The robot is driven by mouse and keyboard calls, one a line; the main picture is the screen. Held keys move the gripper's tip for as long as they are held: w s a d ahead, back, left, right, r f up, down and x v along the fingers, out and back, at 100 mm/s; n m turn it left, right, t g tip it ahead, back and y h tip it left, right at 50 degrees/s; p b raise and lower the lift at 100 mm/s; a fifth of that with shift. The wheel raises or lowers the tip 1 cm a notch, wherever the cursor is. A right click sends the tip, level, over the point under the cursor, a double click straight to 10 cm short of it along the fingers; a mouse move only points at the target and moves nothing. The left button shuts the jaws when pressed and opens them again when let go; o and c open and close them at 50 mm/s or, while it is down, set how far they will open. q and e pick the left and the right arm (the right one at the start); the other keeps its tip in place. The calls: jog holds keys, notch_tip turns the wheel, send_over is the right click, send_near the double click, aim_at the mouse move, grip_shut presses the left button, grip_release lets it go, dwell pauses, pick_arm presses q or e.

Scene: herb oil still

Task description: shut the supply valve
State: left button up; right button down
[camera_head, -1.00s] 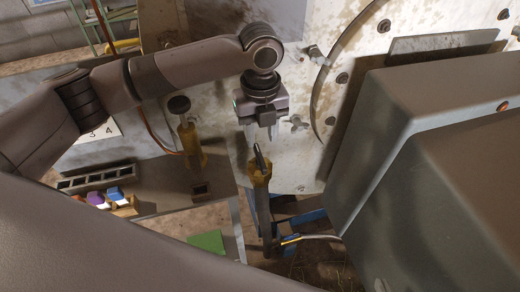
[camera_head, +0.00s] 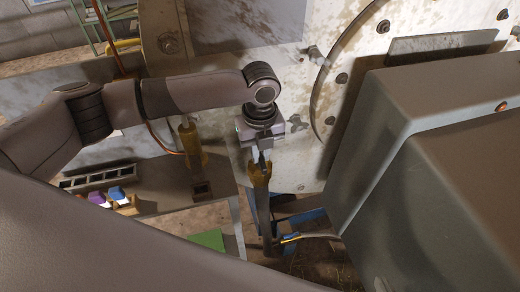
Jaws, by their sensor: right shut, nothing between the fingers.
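A yellow valve (camera_head: 260,176) sits on a dark upright pipe in the middle of the view. Its dark lever rises from its top and is partly hidden by my left gripper. My left gripper (camera_head: 261,150) points down at the lever, with its fingers at the lever's upper end. The fingers overlap the lever, so I cannot tell whether they are closed on it. A second yellow fitting (camera_head: 190,138) with a dark top stands to the left, partly behind my arm. No label shows which one is the supply valve. My right gripper is not in view.
A large grey housing (camera_head: 400,130) fills the right side. A stained pale wall panel (camera_head: 300,150) stands close behind the valve. A slotted rack (camera_head: 97,177), small coloured items (camera_head: 115,193) and a green sheet (camera_head: 208,240) lie at lower left.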

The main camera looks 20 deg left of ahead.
pick_arm(q)
grip_shut()
jog(key=n, duration=0.3)
jog(key=shift+n, duration=0.3)
jog(key=n, duration=0.5)
jog(key=shift+n, duration=0.3)
jog(key=n, duration=0.9)
